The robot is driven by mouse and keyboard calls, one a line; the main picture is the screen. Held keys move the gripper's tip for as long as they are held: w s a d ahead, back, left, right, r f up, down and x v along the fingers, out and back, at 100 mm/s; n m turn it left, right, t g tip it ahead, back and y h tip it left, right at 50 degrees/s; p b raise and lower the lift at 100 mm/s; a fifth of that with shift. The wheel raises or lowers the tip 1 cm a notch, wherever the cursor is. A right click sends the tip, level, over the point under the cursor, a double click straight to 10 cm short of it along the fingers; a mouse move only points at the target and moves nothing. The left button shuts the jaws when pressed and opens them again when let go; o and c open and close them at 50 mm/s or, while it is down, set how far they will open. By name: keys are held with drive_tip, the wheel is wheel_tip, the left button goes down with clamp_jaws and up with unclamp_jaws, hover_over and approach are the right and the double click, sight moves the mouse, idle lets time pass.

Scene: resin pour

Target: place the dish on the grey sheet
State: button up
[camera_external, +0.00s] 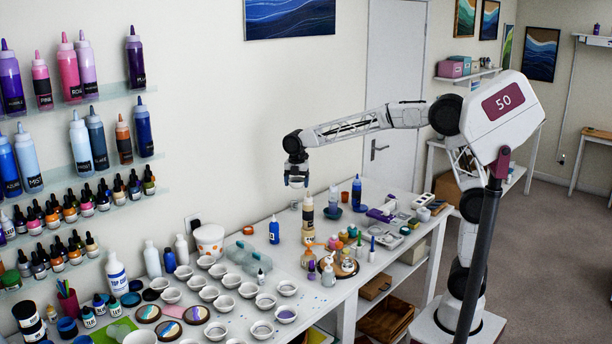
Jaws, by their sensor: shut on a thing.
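My gripper (297,176) points down above the table, near its back edge, and is shut on a small white dish (297,183). The dish hangs in the air, apart from the table top, above and left of a tall bottle with a cream body. Its contents cannot be made out. A pale greyish flat patch (389,241) lies on the right part of the table among small items; I cannot tell for sure that it is the grey sheet.
Several white bowls (231,280) crowd the left half of the table (335,290). A tall bottle (308,218) and a blue bottle (274,231) stand below my gripper. Small jars and a dark blue bottle (356,191) stand to the right. Shelves of bottles line the left wall.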

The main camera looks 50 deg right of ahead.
drive_tip(key=s+a+n, duration=0.2)
drive_tip(key=a+n, duration=0.1)
drive_tip(key=a, duration=1.2)
drive_tip(key=n, duration=0.9)
hover_over(241, 322)
wheel_tip(241, 322, down, 19)
drive_tip(key=shift+s+r, duration=0.15)
drive_tip(key=shift+r, duration=0.05)
drive_tip(key=shift+f, duration=2.45)
drive_tip(key=shift+f, duration=0.1)
drive_tip(key=shift+f, duration=2.45)
